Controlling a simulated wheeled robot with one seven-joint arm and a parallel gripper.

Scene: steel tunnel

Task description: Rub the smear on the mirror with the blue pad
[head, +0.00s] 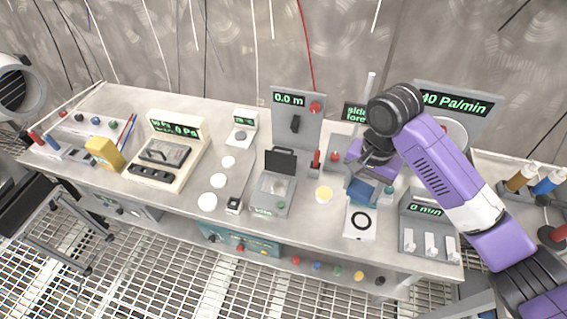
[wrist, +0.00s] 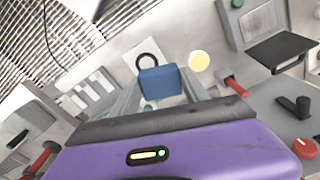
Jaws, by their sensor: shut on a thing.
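My gripper (head: 366,182) is at the right part of the bench, pointing down, its fingers closed on the blue pad (head: 362,191). In the wrist view the blue pad (wrist: 160,82) sits between the fingertips. It overlaps the lower edge of a white plate with a black ring (wrist: 147,62); I cannot tell whether it touches anything. In the head view this ringed plate (head: 360,221) lies just in front of the pad. I cannot make out a smear, or tell for certain which surface is the mirror; a round grey disc behind my arm is partly hidden.
A yellow disc (head: 323,195) lies left of the pad. A grey box with an open black lid (head: 274,190) stands farther left. A panel with white levers (head: 428,230) is on the right. An upright panel with a red knob (head: 296,118) stands behind.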

